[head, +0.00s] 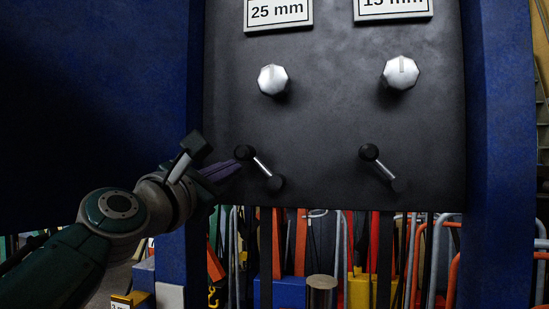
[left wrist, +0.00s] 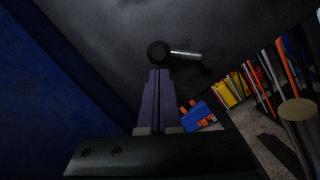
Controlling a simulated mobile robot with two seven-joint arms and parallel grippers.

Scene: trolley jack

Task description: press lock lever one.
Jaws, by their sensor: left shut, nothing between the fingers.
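Two lock levers sit on a black panel, each a silver rod with black ends, slanting down to the right. The left lever (head: 263,168) is under the 25 mm plate; the right lever (head: 381,169) is under the 15 mm plate. No lever carries a visible number. My left gripper (head: 238,168), with purple fingers, is shut and empty at the upper-left round end of the left lever. In the left wrist view the fingertips (left wrist: 158,72) lie just below the round end of that lever (left wrist: 185,53); I cannot tell whether they touch. My right gripper is out of view.
Two silver knobs, left (head: 273,80) and right (head: 400,72), stick out above the levers. Blue uprights flank the black panel (head: 325,120). Below it are coloured bars, a yellow block (head: 360,289) and a grey cylinder (head: 321,293).

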